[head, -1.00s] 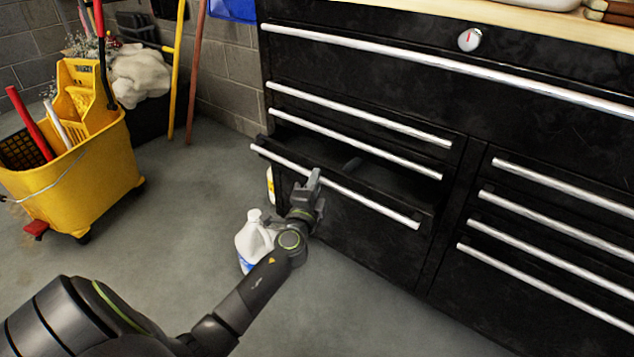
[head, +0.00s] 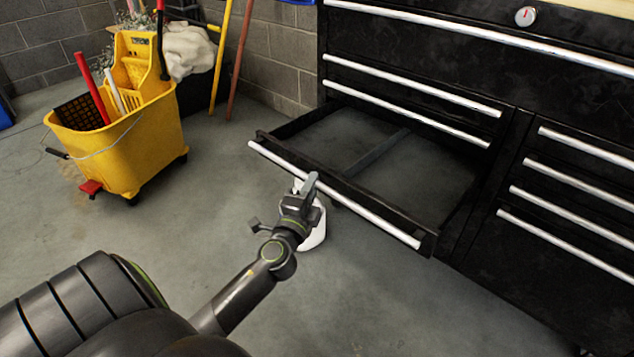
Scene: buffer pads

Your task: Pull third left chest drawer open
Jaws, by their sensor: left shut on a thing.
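The black tool chest (head: 480,185) fills the right side of the head view. Its third left drawer (head: 425,232) stands well out from the chest, and its grey interior with a divider (head: 378,153) shows. A long silver handle (head: 350,204) runs along the drawer's front. My left gripper (head: 308,188) is shut on that handle, left of its middle. The fingers hide a short stretch of the handle. The two drawers above and the right-hand drawers are closed. My right gripper is not in view.
A yellow mop bucket (head: 125,150) stands at the left. Yellow and red-brown poles (head: 238,65) lean at the block wall. The floor in front of the chest's right part is clear.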

